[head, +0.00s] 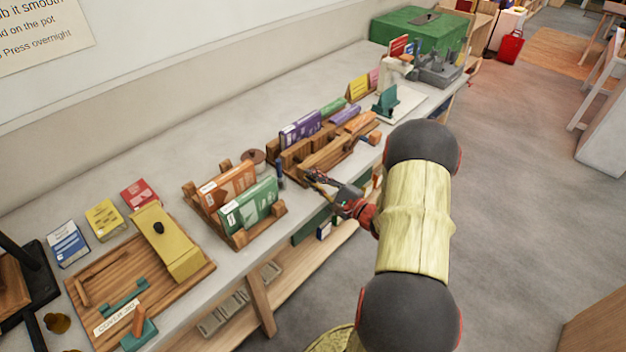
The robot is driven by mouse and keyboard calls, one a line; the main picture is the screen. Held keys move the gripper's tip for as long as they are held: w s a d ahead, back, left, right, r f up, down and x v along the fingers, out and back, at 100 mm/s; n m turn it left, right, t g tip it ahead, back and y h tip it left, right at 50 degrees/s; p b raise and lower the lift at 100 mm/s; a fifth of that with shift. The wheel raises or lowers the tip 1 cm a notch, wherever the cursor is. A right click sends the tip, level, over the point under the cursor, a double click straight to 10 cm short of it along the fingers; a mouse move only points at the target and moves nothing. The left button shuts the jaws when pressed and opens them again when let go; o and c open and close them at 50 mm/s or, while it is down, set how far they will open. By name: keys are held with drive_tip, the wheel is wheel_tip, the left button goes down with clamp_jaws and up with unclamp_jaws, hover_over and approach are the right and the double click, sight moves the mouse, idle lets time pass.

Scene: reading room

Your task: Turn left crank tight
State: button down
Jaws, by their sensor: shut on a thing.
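A wooden press (335,157) with long bars stands in the middle of the bench, with a purple book (300,130) at its back left. My gripper (312,176) is at the left front end of the press, over the bench's front edge. It is shut on the left crank there, which its fingers mostly hide, so I cannot tell the crank's angle or how tight it is. At the right front end of the press, a small dark blue and orange part (372,139) sticks out. My arm reaches in from the right.
A wooden rack with an orange book (228,187) and a green book (247,206) stands close left of the press. A dark blue post (281,172) stands between them. A wooden board (103,285) lies at the left. A green box (420,33) stands at the far end.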

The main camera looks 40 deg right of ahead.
drive_tip(key=shift+a+f, duration=0.1)
drive_tip(key=shift+f, duration=0.1)
drive_tip(key=c, duration=2.1)
unclamp_jaws()
drive_tip(key=o, duration=0.3)
drive_tip(key=shift+r, duration=0.1)
drive_tip(key=s+d, duration=0.1)
drive_tip(key=s, duration=1.1)
